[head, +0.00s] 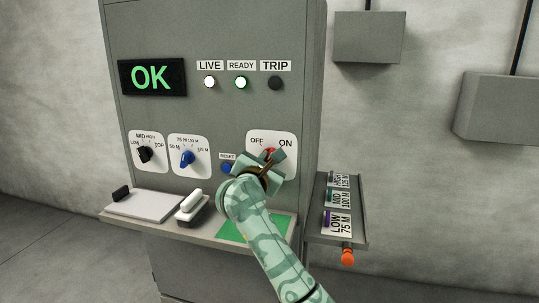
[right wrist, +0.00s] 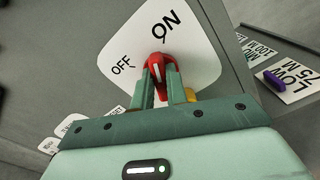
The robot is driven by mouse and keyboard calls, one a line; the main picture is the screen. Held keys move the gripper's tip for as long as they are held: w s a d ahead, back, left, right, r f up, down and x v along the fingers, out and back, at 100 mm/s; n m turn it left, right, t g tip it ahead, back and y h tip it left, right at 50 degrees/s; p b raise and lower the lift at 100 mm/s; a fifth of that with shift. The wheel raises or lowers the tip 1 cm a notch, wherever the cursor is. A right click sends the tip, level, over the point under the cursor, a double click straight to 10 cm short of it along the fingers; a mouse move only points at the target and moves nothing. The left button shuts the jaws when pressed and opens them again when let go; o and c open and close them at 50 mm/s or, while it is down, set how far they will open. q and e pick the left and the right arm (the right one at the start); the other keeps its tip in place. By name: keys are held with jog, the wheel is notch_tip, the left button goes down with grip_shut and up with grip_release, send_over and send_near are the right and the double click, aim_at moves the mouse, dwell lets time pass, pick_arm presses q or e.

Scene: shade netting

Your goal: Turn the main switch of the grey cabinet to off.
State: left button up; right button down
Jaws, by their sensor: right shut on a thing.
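The grey cabinet (head: 215,120) stands in front of me. Its main switch is a red rotary knob (right wrist: 157,65) on a white plate (right wrist: 195,50) marked OFF on the left and ON on the right in the head view. My right gripper (head: 267,164) is at that plate, shut on the red knob, with one finger on each side of it in the right wrist view (right wrist: 160,92). The knob's white line shows between the fingers, roughly toward the ON side; its exact angle is hard to tell. In the head view the gripper covers most of the knob (head: 270,151). My left gripper is not in view.
A black knob (head: 145,154), a blue knob (head: 187,158) and a blue reset button (head: 226,168) sit left of the switch. A shelf with a white handle (head: 190,205) juts out below. A side tray (head: 325,237) holds labelled pieces. The display reads OK (head: 150,77); the LIVE and READY lamps (head: 241,83) are lit.

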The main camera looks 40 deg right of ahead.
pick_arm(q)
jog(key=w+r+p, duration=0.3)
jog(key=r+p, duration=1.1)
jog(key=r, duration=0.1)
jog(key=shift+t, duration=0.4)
pick_arm(e)
jog(key=shift+w+a+f+n, duration=0.1)
jog(key=shift+a+n, duration=0.05)
jog(key=shift+n, duration=3.45)
jog(key=shift+w+a+f+n, duration=0.1)
jog(key=shift+n, duration=3.5)
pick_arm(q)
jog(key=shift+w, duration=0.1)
pick_arm(e)
jog(key=c, duration=1.4)
grip_release()
